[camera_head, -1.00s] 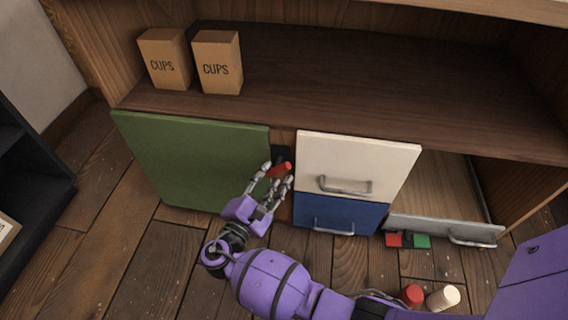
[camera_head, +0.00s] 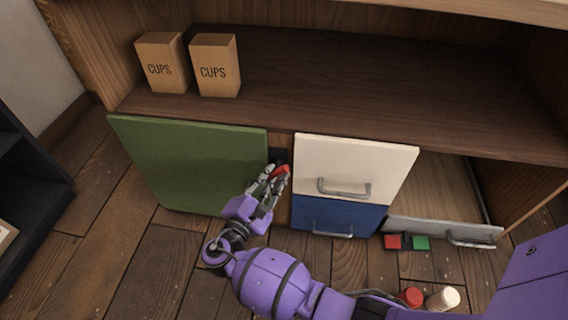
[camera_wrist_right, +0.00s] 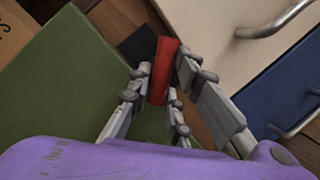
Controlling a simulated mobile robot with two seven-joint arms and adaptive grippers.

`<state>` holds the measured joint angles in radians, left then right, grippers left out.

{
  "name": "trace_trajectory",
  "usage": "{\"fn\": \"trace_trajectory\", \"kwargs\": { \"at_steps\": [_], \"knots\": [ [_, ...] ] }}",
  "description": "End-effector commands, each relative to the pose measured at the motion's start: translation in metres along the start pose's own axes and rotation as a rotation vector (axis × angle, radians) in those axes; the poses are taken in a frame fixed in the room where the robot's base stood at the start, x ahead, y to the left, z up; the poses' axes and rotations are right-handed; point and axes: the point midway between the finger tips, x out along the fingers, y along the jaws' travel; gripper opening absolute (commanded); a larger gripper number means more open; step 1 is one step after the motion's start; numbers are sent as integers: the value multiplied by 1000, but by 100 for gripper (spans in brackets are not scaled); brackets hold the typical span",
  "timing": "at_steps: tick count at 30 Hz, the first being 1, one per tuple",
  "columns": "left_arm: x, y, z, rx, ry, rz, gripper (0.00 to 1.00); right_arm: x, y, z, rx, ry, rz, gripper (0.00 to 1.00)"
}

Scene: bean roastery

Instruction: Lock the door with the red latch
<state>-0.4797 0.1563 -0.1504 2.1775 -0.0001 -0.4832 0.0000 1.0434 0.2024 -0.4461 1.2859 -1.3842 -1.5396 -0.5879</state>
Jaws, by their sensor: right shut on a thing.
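The red latch (camera_head: 279,171) is at the right edge of the green door (camera_head: 195,165), by the gap before the cream drawer. In the right wrist view the red latch (camera_wrist_right: 163,70) lies between the fingers, with a dark mount (camera_wrist_right: 140,45) behind it. My right gripper (camera_head: 272,180) is shut on the latch; it also shows in the right wrist view (camera_wrist_right: 160,90). The green door looks closed against the cabinet front. My left gripper is not in view.
Right of the latch are a cream drawer (camera_head: 355,160) and a blue drawer (camera_head: 338,216) with metal handles. A grey-fronted drawer (camera_head: 440,228) sits low at right. Red and green blocks and two round-topped items are on the floor. Two CUPS boxes (camera_head: 215,66) stand on the shelf.

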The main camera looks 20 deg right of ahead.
Motion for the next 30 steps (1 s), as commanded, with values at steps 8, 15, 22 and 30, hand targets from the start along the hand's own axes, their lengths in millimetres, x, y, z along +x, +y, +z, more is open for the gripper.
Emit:
{"fn": "trace_trajectory", "kwargs": {
  "at_steps": [8, 15, 22, 30],
  "knots": [
    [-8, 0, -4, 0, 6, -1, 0, 0, 4, 2, 138, 28, -31, 0],
    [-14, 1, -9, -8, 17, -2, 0, 0, 6, 4, 329, 66, -72, 0],
    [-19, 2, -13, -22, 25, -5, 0, 0, 6, 5, 501, 101, -108, 0],
    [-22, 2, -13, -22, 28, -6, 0, 0, 7, 5, 639, 130, -137, 0]
  ]
}}
